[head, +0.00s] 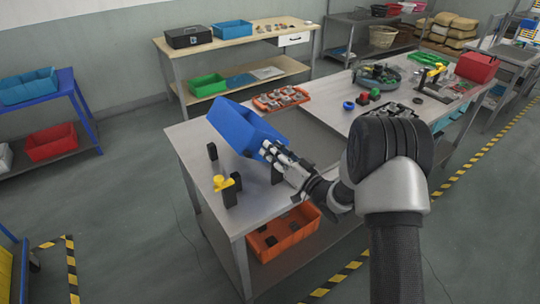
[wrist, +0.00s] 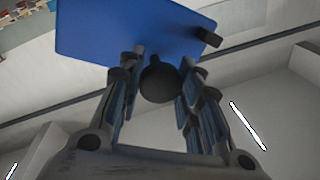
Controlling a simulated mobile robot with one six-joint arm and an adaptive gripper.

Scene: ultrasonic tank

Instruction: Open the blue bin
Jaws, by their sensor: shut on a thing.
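The blue bin (head: 238,122) is at the near left end of the steel table, its blue body tilted, with dark supports near it. My gripper (head: 270,152) is at the bin's right side, with its fingers against it. In the wrist view a flat blue face of the bin (wrist: 130,28) fills the top. A dark round knob (wrist: 158,84) sits between my fingers (wrist: 160,75), and they are shut on it. A small black block (wrist: 208,37) stands at the blue face's right edge. I cannot see inside the bin.
A yellow-topped black fixture (head: 228,186) stands at the table's near left. An orange tray of parts (head: 281,98) lies behind the bin. An orange crate (head: 285,232) is on the shelf below.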

